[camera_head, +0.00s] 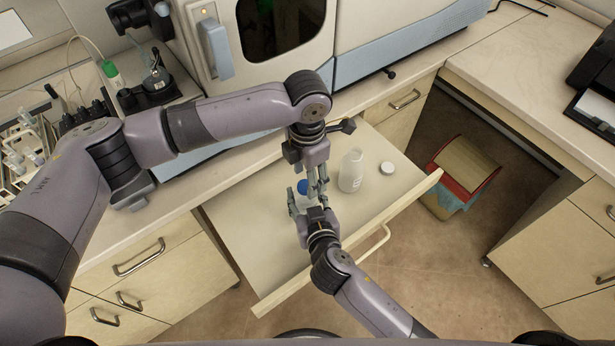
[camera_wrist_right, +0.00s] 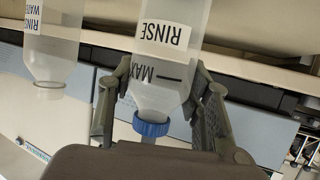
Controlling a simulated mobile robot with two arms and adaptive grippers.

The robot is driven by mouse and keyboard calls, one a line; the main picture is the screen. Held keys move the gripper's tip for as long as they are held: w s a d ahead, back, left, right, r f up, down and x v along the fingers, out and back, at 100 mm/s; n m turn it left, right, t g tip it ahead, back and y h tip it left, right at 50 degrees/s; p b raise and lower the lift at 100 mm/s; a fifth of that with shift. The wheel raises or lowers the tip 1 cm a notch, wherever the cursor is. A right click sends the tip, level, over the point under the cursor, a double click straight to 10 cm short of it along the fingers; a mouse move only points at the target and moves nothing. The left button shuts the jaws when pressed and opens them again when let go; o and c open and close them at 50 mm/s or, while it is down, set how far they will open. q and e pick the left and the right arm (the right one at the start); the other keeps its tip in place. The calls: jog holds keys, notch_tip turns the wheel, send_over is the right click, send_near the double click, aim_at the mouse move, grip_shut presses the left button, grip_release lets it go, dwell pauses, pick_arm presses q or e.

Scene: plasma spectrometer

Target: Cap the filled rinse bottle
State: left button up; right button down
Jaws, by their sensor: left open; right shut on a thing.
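My right gripper (camera_head: 308,203) is shut on a translucent bottle with a blue cap (camera_head: 302,187) at its neck. In the right wrist view this bottle (camera_wrist_right: 172,75) appears upside down, labelled RINSE with a MAX line, between both fingers; its blue cap (camera_wrist_right: 152,128) covers the neck. How tightly the cap sits, I cannot tell. My left gripper (camera_head: 317,188) is open, pointing down just right of the blue cap. A second translucent bottle (camera_head: 351,172) stands to the right with an open neck, labelled RINSE WATER in the wrist view (camera_wrist_right: 52,45). A white cap (camera_head: 387,168) lies beside it.
The bottles and white cap are on a pulled-out drawer (camera_head: 245,235) with a raised front edge. Its left part is clear. The spectrometer (camera_head: 350,45) stands behind on the bench. A bin (camera_head: 455,175) is on the floor to the right.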

pick_arm(q)
jog(key=shift+r, duration=1.45)
jog(key=shift+c, duration=0.3)
